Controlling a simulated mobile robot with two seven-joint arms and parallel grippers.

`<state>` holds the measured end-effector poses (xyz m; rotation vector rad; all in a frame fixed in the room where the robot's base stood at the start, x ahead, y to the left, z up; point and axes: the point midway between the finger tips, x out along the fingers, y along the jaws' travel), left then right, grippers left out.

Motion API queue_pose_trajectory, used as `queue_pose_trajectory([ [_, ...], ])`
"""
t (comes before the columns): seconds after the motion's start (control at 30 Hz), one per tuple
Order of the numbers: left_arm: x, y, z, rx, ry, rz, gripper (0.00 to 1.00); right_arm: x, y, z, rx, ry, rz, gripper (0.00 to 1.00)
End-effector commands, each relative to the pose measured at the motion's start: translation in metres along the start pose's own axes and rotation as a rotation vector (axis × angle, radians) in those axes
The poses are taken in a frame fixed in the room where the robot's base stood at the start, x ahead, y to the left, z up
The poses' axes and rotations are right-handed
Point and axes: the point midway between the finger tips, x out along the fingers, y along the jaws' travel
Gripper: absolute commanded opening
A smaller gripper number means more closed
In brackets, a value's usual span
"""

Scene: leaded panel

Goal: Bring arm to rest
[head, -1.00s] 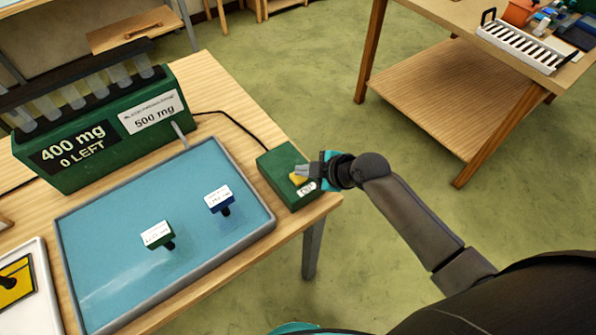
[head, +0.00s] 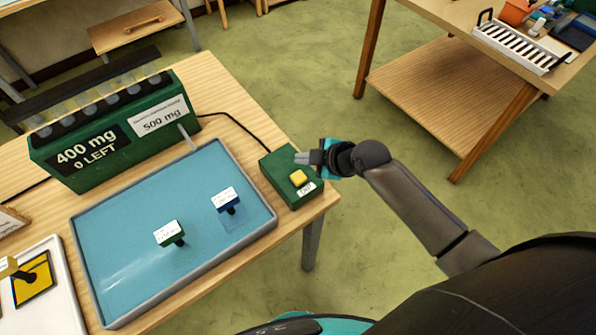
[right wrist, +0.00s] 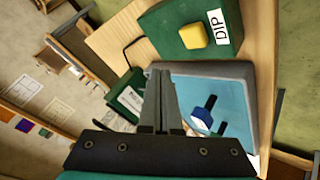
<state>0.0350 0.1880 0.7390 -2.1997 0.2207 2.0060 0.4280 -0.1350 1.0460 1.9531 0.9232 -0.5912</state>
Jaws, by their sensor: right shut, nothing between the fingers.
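My right gripper (head: 300,158) is in the head view at the right corner of the near table, just above the green button box (head: 275,172). Its fingers are together with nothing between them. The yellow button (head: 298,178) on the box shows uncovered, apart from the fingers in the picture. In the right wrist view the closed fingers (right wrist: 160,78) point toward the blue tray, and the box with its yellow button (right wrist: 194,36) and "DIP" label lies beyond them. My right arm reaches in from the lower right. My left gripper is not in view.
The blue tray (head: 110,307) holds a green-based and a blue-based label block. Behind it stands a green rack (head: 95,170) marked "400 mg 0 LEFT". A white tray (head: 70,300) is at left. Open floor (head: 390,280) separates this table from another one (head: 440,85).

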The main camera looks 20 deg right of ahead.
Motion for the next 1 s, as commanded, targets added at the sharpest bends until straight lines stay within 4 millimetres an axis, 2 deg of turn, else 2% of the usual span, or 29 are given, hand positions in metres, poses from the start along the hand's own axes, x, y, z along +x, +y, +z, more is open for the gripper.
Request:
queue_pose_trajectory([
  [0.67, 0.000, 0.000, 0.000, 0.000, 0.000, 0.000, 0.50, -0.001, -0.003, -0.001, 0.009, -0.001, -0.006, 0.00],
  [0.77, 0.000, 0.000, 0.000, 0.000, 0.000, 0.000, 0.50, -0.006, -0.019, -0.006, 0.059, -0.013, -0.034, 0.00],
  [0.87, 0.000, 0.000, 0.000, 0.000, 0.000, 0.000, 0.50, -0.021, -0.045, -0.014, 0.172, -0.052, -0.077, 0.00],
  [1.0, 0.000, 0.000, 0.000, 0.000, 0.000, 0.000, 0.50, -0.058, -0.083, -0.018, 0.405, -0.169, -0.117, 0.00],
])
